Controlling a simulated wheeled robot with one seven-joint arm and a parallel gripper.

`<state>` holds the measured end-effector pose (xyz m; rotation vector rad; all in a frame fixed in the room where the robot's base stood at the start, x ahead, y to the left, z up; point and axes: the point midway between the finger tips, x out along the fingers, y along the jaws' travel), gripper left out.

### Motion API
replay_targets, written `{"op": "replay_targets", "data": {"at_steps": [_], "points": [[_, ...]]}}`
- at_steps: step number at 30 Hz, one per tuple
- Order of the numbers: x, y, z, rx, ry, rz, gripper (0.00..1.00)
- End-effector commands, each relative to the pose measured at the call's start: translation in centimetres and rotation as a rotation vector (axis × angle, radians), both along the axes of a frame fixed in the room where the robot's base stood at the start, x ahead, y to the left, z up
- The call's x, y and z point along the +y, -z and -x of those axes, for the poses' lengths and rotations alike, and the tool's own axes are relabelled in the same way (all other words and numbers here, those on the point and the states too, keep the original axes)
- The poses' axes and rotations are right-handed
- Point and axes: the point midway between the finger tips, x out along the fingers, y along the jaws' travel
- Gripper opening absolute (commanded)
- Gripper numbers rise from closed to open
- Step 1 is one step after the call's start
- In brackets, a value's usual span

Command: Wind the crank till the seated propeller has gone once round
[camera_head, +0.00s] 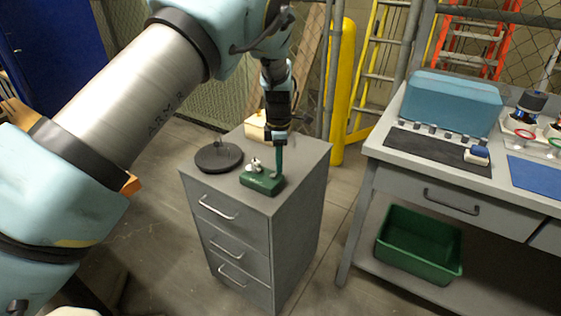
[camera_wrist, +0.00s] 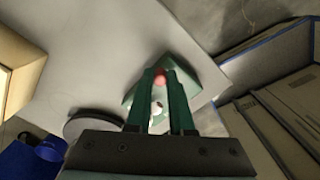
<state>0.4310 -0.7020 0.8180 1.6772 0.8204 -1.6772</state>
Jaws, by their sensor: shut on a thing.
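The green crank unit (camera_head: 262,184) stands on top of a grey drawer cabinet. A small whitish part (camera_head: 255,165), seemingly the seated propeller, sits on it. The white part also shows in the wrist view (camera_wrist: 156,107), between my fingers. My gripper (camera_head: 277,168) points down at the unit's right side, its green fingers shut on a red knob (camera_wrist: 159,78), seemingly the crank handle. The fingers hide most of the crank in the head view, and its arm's angle cannot be told.
A black round disc (camera_head: 218,157) with a short upright stem lies left of the unit. A cream block (camera_head: 257,127) stands behind it. A grey workbench (camera_head: 408,152) with a blue case (camera_head: 452,101) stands to the right. A green bin (camera_head: 419,244) sits below.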

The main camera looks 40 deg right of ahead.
Motion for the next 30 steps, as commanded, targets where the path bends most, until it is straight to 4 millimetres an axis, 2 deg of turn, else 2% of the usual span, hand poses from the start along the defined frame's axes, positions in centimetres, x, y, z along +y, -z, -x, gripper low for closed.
{"op": "replay_targets", "data": {"at_steps": [12,29,30], "points": [[0.07,-0.13,-0.64,-0.001,-0.204,0.002,0.0],[0.13,-0.09,-0.75,-0.001,-0.237,0.002,0.0],[0.13,-0.08,-0.75,-0.001,-0.237,0.002,0.21]]}}
